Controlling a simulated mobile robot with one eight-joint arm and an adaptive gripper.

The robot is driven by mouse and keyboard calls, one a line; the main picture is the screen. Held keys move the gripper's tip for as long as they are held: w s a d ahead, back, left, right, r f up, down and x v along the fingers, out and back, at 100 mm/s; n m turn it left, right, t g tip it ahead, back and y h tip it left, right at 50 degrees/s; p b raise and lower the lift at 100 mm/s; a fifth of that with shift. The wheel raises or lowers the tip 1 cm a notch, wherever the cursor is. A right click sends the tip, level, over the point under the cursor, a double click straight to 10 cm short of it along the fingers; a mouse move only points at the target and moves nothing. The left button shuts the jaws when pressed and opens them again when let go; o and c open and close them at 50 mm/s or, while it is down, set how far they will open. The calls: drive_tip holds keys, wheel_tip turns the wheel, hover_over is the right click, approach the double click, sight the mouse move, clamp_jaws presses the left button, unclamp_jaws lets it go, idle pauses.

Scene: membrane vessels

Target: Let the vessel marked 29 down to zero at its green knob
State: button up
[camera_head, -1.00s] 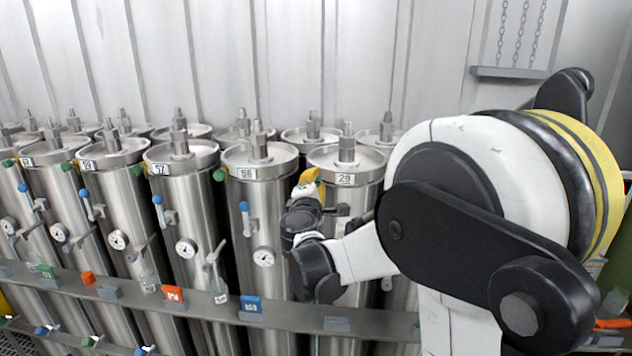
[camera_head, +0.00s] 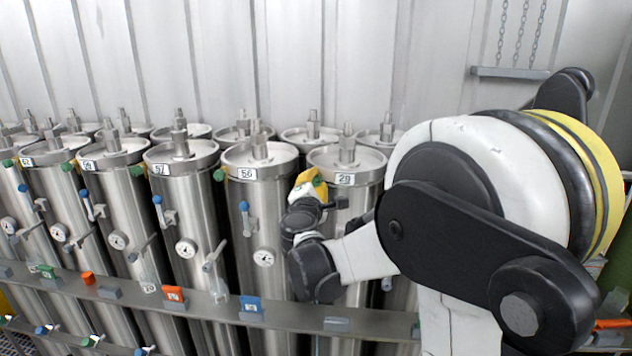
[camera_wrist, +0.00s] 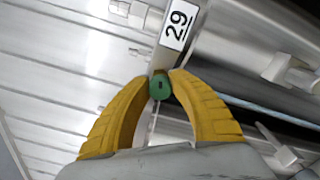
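The vessel marked 29 (camera_head: 360,193) is a tall steel cylinder at the right end of the front row, with a white 29 label (camera_head: 345,179) below its lid. My gripper (camera_head: 314,184) is at the upper left of this vessel, partly behind my own arm. In the wrist view, the green knob (camera_wrist: 160,88) sits between the tips of my two yellow fingers (camera_wrist: 161,79), which appear to touch it on both sides. The 29 label (camera_wrist: 176,25) shows just above, tilted. The vessel's gauge and lower front are hidden by my arm in the head view.
Vessel 56 (camera_head: 272,205) stands close on the left, with a blue-handled valve (camera_head: 247,217) and a gauge (camera_head: 263,257). More vessels continue leftward. A grey rail (camera_head: 290,316) with coloured tags runs across their fronts. A ribbed wall (camera_head: 290,60) stands behind.

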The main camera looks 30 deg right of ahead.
drive_tip(key=o, duration=0.4)
drive_tip(key=shift+d, duration=0.1)
drive_tip(key=shift+s, duration=0.1)
drive_tip(key=v, duration=1.2)
